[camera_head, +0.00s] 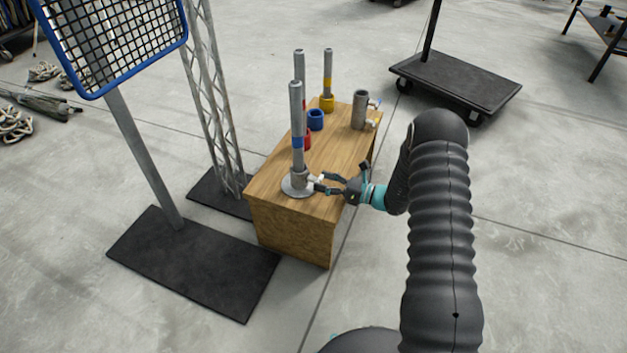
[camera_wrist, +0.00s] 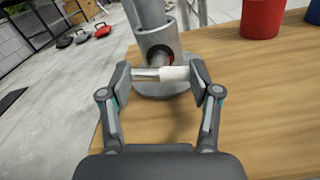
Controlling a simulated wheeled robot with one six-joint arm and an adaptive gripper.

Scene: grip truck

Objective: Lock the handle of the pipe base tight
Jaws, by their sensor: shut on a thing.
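The pipe base (camera_head: 299,184) is a grey round flange with a short socket, near the front edge of the wooden table. A grey pipe (camera_head: 296,120) with a blue band stands upright in it. In the wrist view the pipe base (camera_wrist: 160,88) sits just beyond my fingers. Its handle (camera_wrist: 172,73) is a short bar, part white and part metal, lying crosswise between my fingertips. My gripper (camera_wrist: 160,80) is shut on this handle, one fingertip at each end. In the head view my gripper (camera_head: 318,184) reaches the base from the right.
The wooden table (camera_head: 265,187) also holds a blue cup (camera_head: 316,120), a red ring, a yellow-based pipe (camera_head: 327,82) and a grey cylinder (camera_head: 360,110). A lattice stand and a mesh panel on a pole (camera_head: 140,150) stand left. A black cart (camera_head: 455,83) is behind right.

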